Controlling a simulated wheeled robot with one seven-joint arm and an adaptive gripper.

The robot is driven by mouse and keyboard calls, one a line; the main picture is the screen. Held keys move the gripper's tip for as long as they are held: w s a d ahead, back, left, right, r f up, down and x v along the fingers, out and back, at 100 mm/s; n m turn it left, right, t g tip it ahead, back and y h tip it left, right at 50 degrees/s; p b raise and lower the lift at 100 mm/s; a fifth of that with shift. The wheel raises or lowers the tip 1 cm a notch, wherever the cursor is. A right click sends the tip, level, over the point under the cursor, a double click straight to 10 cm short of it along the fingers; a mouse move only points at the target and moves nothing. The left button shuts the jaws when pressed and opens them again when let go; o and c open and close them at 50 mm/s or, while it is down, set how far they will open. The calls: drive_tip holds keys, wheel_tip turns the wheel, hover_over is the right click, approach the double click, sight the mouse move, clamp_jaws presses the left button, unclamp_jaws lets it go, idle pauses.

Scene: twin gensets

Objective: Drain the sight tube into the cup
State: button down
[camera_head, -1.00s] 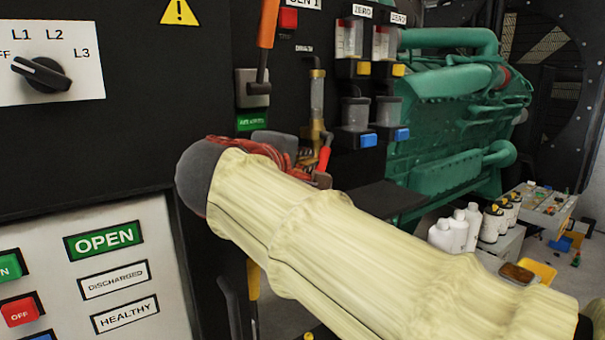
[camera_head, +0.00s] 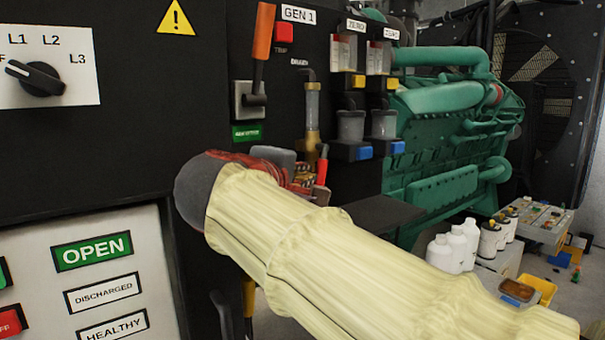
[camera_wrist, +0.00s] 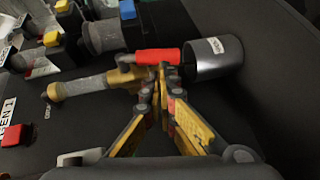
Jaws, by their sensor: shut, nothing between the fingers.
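The sight tube (camera_head: 312,107) is a clear tube with brass ends, upright on the black panel under the drain label. It also shows in the wrist view (camera_wrist: 88,84), lying sideways there. A red-handled valve lever (camera_head: 322,171) sits at its lower end; the red handle shows in the wrist view (camera_wrist: 158,56). A grey metal cup (camera_wrist: 213,62) with a white label is just beyond the handle's end; my arm hides it in the head view. My gripper (camera_wrist: 167,76) is shut and empty, its fingertips close to the red handle. I cannot tell whether they touch.
Left of the tube is an orange-handled lever (camera_head: 262,45). Right of it are grey bowls with blue drains (camera_head: 351,127) and yellow-tabbed units above. A dark shelf (camera_head: 375,214) juts out below. White bottles (camera_head: 457,246) and a yellow tray (camera_head: 536,288) stand farther right.

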drive_tip(key=s+a+r+p, duration=0.4)
drive_tip(key=s+r+p, duration=0.2)
drive_tip(key=s+p, duration=0.3)
drive_tip(key=w+d+f+p, duration=0.1)
drive_tip(key=w+d+f, duration=0.2)
drive_tip(key=w, duration=0.6)
wheel_tip(320, 180, down, 2)
drive_tip(key=shift+d+f+p, duration=0.1)
drive_tip(key=shift+d+p, duration=0.15)
drive_tip(key=shift+p, duration=0.1)
drive_tip(key=shift+f, duration=0.1)
idle(0.5)
